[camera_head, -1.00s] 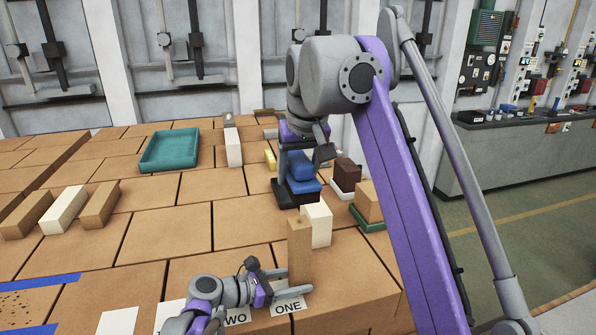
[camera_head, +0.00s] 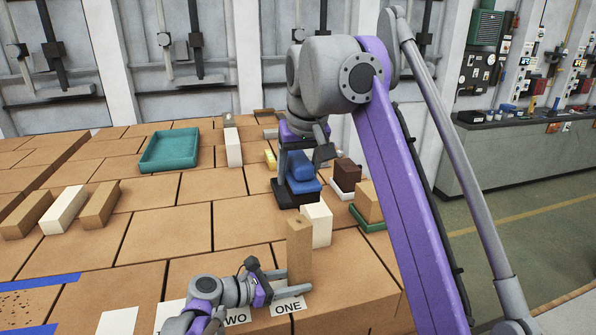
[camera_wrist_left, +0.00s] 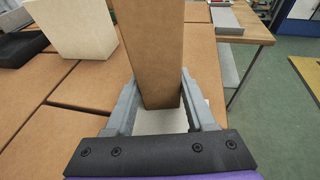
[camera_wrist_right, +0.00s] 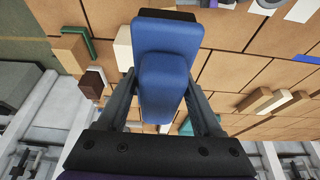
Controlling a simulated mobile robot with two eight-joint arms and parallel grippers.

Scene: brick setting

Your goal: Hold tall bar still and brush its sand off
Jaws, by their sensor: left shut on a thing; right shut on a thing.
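The tall bar (camera_head: 299,252) is a tan block standing upright near the table's front edge, behind the ONE card (camera_head: 289,306). My left gripper (camera_head: 279,283) is shut on its lower part; the left wrist view shows the bar (camera_wrist_left: 158,50) between both fingers. Small dark marks show near its top; I cannot tell whether they are sand. My right gripper (camera_head: 304,155) is shut on a blue brush (camera_head: 302,172), which also shows in the right wrist view (camera_wrist_right: 165,75). It is behind the bar and apart from it. A black part lies under the brush; bristles are not clear.
A cream block (camera_head: 320,224) stands close behind the bar, to its right. A dark brown block (camera_head: 347,173) and a tan block (camera_head: 368,200) in a green tray (camera_head: 371,224) are farther right. A teal tray (camera_head: 169,151) lies back left.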

